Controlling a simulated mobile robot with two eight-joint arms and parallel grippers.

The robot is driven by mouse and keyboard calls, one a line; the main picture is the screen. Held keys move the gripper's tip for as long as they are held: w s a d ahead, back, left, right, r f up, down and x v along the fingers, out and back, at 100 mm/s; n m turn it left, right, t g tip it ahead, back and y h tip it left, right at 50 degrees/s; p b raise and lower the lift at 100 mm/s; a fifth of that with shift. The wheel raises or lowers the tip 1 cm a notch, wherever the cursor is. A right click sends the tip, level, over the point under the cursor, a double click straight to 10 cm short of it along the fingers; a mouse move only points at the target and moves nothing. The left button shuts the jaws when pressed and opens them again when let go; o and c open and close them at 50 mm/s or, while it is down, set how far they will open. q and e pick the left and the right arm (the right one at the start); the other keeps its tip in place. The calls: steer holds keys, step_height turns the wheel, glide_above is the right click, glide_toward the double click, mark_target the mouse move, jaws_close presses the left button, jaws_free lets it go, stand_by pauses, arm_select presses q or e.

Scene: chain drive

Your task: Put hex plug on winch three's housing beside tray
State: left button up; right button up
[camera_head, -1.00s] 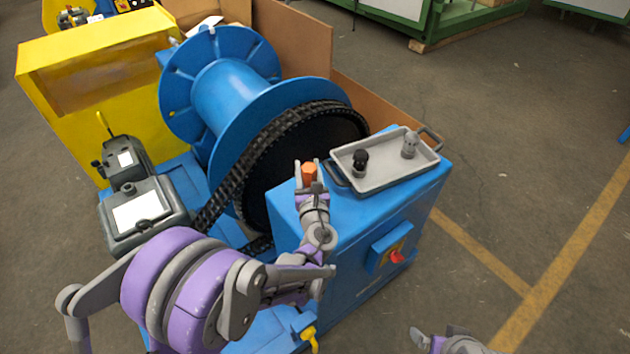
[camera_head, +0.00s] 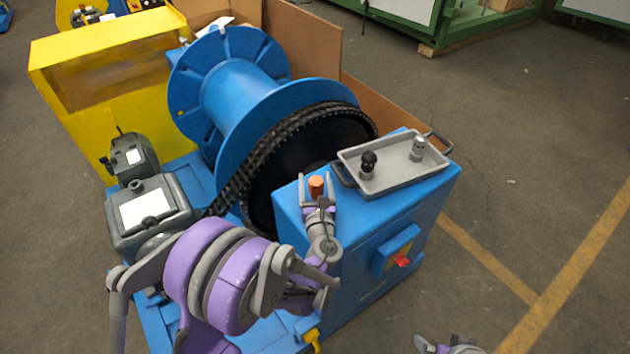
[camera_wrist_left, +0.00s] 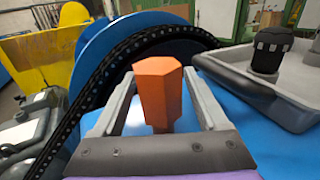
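The orange hex plug (camera_head: 316,187) stands upright on the blue housing top (camera_head: 290,196), left of the grey tray (camera_head: 385,185), apart from it. In the left wrist view the plug (camera_wrist_left: 158,92) rises between my two grey fingers, with a gap on each side. My left gripper (camera_head: 318,188) is open around the plug, low over the housing near its left edge. The plug's foot is partly hidden by the gripper. My right gripper (camera_head: 435,346) shows only in part at the bottom edge, away from the housing; its opening is unclear.
The tray holds a black knob-topped piece (camera_head: 368,165) and a grey one (camera_head: 417,148). The black chain (camera_head: 262,155) and blue drum (camera_head: 232,90) stand close behind and left of the housing. A red switch (camera_head: 402,262) sits on the housing's front.

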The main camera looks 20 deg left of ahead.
arm_select(q)
steer(key=shift+r, duration=0.15)
steer(key=shift+s+d, duration=0.15)
steer(key=shift+s, duration=0.15)
steer(key=b+v, duration=0.1)
steer(key=v, duration=1)
steer(key=shift+s, duration=0.1)
steer(key=s+a+f+n+g, duration=0.3)
steer(key=s+a+n+g, duration=0.6)
steer(key=n, duration=0.8)
steer(key=s+d+f+n+g+h, duration=0.1)
steer(key=s+d+n+h, duration=0.4)
steer(key=s+n, duration=0.7)
steer(key=n+g+h, duration=0.1)
steer(key=n, duration=0.1)
steer(key=shift+n+g+h, duration=0.3)
steer(key=shift+h, duration=0.1)
